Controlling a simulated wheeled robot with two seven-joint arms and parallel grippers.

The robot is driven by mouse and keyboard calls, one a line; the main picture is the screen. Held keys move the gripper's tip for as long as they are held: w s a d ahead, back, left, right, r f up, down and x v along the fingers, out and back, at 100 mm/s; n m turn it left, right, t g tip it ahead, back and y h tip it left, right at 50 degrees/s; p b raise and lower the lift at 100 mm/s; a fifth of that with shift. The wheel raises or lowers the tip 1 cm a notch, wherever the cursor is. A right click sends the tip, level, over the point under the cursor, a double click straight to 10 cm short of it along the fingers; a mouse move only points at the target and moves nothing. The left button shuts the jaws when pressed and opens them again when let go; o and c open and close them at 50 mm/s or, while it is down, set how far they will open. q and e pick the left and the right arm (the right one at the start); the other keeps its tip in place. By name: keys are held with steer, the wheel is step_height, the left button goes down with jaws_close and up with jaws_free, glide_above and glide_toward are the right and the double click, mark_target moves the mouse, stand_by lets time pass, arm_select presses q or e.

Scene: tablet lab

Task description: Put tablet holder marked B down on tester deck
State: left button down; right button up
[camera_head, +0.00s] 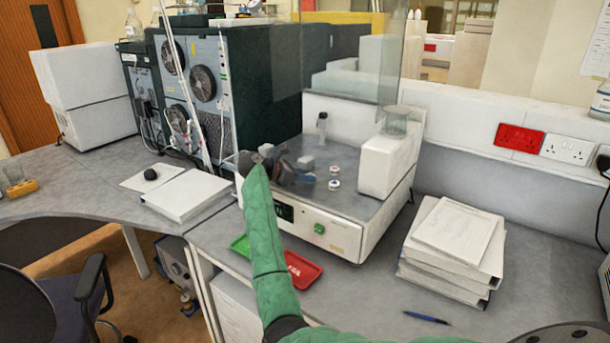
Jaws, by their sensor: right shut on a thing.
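The tester (300,227) is a white bench machine with a grey deck (365,155) and a green button on its front. My right arm, in a green sleeve, comes up from the bottom. My right gripper (292,168) is over the left part of the deck, shut on a small greyish piece (306,162), which looks like the tablet holder. The gripper partly hides it, and I cannot read a letter on it or tell whether it touches the deck. Two small round white-topped pieces (335,170) (334,185) sit to its right. My left gripper is out of view.
A clear cup (395,121) stands on the tester's right block, and a small upright piece (322,124) is at the deck's back. A green tray (240,245) and a red tray (303,269) lie in front. Stacked binders (455,240) stand right; a dark instrument (260,90) stands behind left.

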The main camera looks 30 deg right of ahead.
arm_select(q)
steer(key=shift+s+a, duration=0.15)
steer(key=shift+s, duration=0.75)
arm_select(e)
steer(key=shift+f, duration=0.5)
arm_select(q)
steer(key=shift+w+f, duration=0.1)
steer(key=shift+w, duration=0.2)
arm_select(e)
steer(key=shift+f, duration=0.15)
steer(key=o, duration=0.7)
steer(key=shift+c, duration=0.2)
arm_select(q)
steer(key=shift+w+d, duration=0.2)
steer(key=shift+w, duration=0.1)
arm_select(e)
steer(key=shift+o, duration=0.4)
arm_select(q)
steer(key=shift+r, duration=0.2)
